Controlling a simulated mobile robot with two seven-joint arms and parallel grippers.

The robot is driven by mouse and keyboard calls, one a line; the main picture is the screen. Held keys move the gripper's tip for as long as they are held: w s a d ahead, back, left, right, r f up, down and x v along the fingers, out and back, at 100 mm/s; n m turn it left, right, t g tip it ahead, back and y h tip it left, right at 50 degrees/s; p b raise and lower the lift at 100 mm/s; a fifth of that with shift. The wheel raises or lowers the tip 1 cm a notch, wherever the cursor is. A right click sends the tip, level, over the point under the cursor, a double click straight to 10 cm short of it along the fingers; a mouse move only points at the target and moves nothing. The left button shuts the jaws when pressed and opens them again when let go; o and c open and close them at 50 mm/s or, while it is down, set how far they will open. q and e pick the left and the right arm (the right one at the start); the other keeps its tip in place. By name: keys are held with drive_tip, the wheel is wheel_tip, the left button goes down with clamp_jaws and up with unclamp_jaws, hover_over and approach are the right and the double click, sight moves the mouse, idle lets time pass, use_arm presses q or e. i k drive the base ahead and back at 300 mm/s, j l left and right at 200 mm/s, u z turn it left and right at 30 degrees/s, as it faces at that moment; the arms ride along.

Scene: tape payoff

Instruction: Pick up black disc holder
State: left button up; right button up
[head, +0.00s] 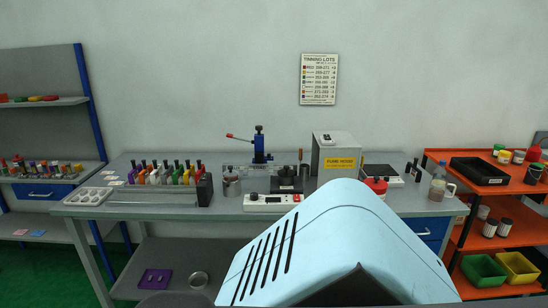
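I cannot pick out a black disc holder with certainty. A small black piece with a round knob-like top (287,184) stands mid-bench, just behind a white control box (270,202). Several small dark pieces (413,169) stand at the bench's right end. They are too small to tell apart. Neither of my grippers is in view. A large light-blue part of my own body covers the lower centre and hides the front right of the bench.
An orange shelf (450,172) stands right, blue-framed shelving (88,105) left.

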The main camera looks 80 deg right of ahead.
sight(419, 177)
drive_tip(key=z, duration=3.6)
drive_tip(key=i+l+u, duration=0.15)
drive_tip(key=i+l, duration=0.5)
drive_tip(key=i+l+u, duration=0.15)
drive_tip(key=i+l, duration=0.5)
drive_tip(key=i+l+u, duration=0.1)
drive_tip(key=i+l, duration=0.5)
drive_tip(key=l, duration=0.2)
